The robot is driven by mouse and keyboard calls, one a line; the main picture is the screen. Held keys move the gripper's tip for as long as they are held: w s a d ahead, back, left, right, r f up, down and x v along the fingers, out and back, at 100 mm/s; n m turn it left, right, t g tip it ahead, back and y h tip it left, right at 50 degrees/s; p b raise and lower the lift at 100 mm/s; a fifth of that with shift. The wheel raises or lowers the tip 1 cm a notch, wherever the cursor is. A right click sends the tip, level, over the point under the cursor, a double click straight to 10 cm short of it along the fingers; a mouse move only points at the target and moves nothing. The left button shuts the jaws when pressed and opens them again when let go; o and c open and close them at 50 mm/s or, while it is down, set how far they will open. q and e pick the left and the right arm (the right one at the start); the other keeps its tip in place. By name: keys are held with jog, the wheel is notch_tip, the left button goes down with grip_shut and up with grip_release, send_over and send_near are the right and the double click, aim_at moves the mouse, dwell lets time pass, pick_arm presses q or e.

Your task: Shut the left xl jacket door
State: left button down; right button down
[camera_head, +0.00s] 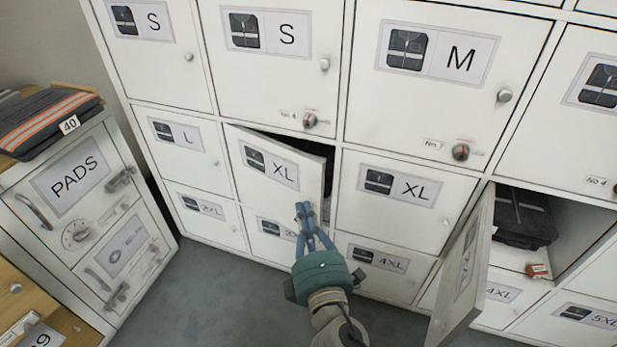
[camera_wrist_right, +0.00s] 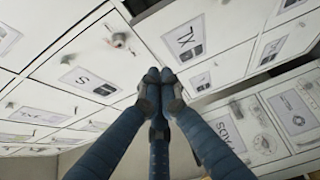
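The left XL jacket door (camera_head: 311,181) stands ajar, with a dark gap along its top and right side. It also shows in the right wrist view (camera_wrist_right: 218,30). The right XL door (camera_head: 388,215) beside it is flush with the locker front. My right gripper (camera_head: 305,212) is at the lower right part of the ajar door, near its free edge. Its blue fingers are drawn together with nothing between them, also in the right wrist view (camera_wrist_right: 160,76). I cannot tell whether the fingertips touch the door. My left gripper is not in view.
A PADS cabinet (camera_head: 75,185) stands at the left with a striped garment (camera_head: 45,120) on top. Grey floor (camera_head: 215,290) is clear between.

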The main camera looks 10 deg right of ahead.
send_near(305, 164)
jog(key=w+a, duration=0.2)
jog(key=a, duration=0.1)
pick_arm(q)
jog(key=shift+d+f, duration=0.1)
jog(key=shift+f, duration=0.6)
pick_arm(e)
jog(key=w+d, duration=0.2)
jog(key=w, duration=0.1)
jog(key=shift+w+d+f, duration=0.1)
jog(key=shift+d, duration=0.15)
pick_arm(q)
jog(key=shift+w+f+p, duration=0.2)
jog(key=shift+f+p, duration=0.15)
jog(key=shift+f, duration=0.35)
pick_arm(e)
jog(key=w+d, duration=0.5)
jog(key=w, duration=0.1)
jog(key=shift+d+r, duration=0.2)
jog(key=shift+d, duration=0.1)
jog(key=shift+w, duration=0.2)
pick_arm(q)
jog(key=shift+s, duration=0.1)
